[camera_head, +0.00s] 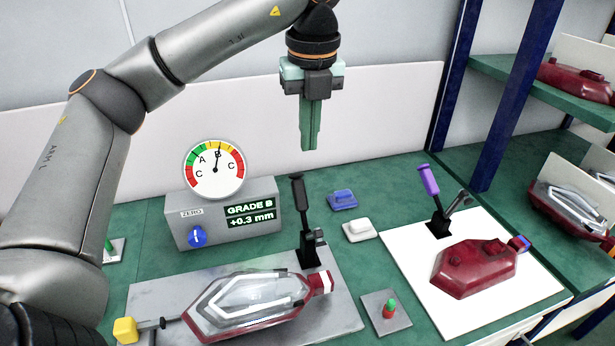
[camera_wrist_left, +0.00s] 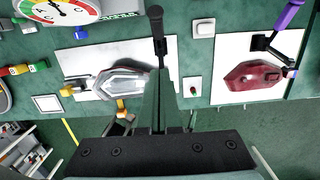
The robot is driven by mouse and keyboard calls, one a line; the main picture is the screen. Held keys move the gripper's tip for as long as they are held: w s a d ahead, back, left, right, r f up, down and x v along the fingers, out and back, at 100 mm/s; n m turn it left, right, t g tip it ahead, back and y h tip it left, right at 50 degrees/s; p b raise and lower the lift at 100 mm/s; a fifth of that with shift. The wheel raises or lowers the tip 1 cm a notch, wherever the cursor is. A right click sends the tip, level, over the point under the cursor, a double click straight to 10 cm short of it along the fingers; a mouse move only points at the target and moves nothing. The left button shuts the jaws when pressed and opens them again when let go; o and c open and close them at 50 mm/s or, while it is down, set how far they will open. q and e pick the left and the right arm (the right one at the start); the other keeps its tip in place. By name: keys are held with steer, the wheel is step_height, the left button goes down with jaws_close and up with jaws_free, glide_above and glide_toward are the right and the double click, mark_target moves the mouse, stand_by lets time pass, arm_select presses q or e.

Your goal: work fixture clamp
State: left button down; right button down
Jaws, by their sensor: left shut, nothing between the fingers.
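My left gripper (camera_head: 310,140) is shut and empty, pointing down above the bench, higher than the black-handled clamp (camera_head: 303,215). That clamp's handle stands upright behind the right end of a tail lamp (camera_head: 250,303), which lies on a grey fixture plate (camera_head: 345,318). A second clamp with a purple handle (camera_head: 429,181) stands on a white plate (camera_head: 415,262) behind a dark red lamp housing (camera_head: 470,268). In the left wrist view, the black handle (camera_wrist_left: 155,20) shows just beyond my shut fingers (camera_wrist_left: 160,85), apparently apart from them. My right gripper is not in view.
A gauge box (camera_head: 240,212) behind the fixture reads "GRADE B +0.3 mm". A blue block (camera_head: 343,200), a white block (camera_head: 360,230) and a red-and-green button plate (camera_head: 387,312) lie between the plates. Shelves (camera_head: 540,90) with lamps stand right.

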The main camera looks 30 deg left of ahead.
arm_select(q)
glide_above(300, 186)
steer(key=s+d, duration=0.3)
steer(key=d, duration=0.1)
step_height(300, 186, down, 10)
steer(key=shift+w+a+f+b, duration=0.3)
steer(key=shift+w+a+f, duration=0.2)
steer(key=shift+a+f, duration=0.3)
steer(key=shift+w+a+f, duration=0.35)
steer(key=shift+a+f, duration=0.05)
steer(key=shift+a, duration=0.1)
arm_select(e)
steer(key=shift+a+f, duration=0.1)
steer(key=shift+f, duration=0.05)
